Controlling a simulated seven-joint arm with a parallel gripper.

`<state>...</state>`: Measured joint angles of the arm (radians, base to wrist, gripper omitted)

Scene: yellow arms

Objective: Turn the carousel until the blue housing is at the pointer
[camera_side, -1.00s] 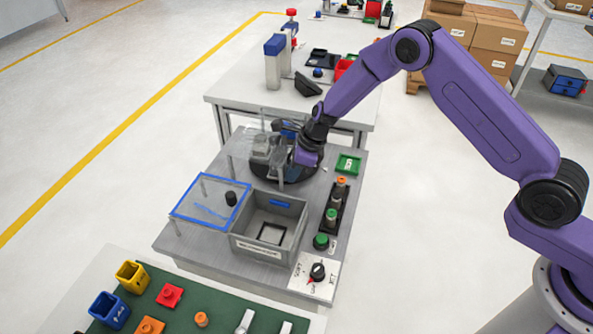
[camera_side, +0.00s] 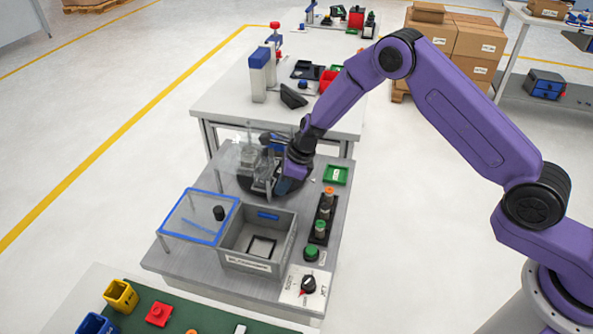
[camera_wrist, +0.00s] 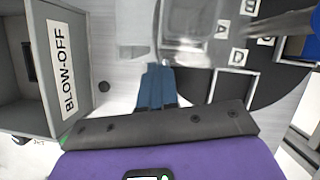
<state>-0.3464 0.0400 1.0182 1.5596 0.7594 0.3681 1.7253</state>
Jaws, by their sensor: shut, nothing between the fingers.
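The carousel is a dark round disc (camera_wrist: 284,75), partly hidden under clear parts and my arm in the side view (camera_side: 247,186). In the wrist view it carries letter labels and a light square outline (camera_wrist: 232,88) beside the D. A clear housing (camera_wrist: 188,30) stands on it ahead of my fingers; clear parts (camera_side: 249,156) also show in the side view. A blue piece (camera_wrist: 312,46), possibly the blue housing, is cut off at the right edge of the wrist view. My gripper (camera_wrist: 158,68) is shut and empty, its blue fingertips close to the clear housing; contact is unclear. I cannot make out the pointer.
A grey blow-off box (camera_side: 285,232) stands in front of the carousel, close to my gripper's left in the wrist view (camera_wrist: 88,75). A blue-framed clear panel (camera_side: 184,238) stands left of it. A green tray (camera_side: 336,175) and a button strip (camera_side: 322,215) lie to the right.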

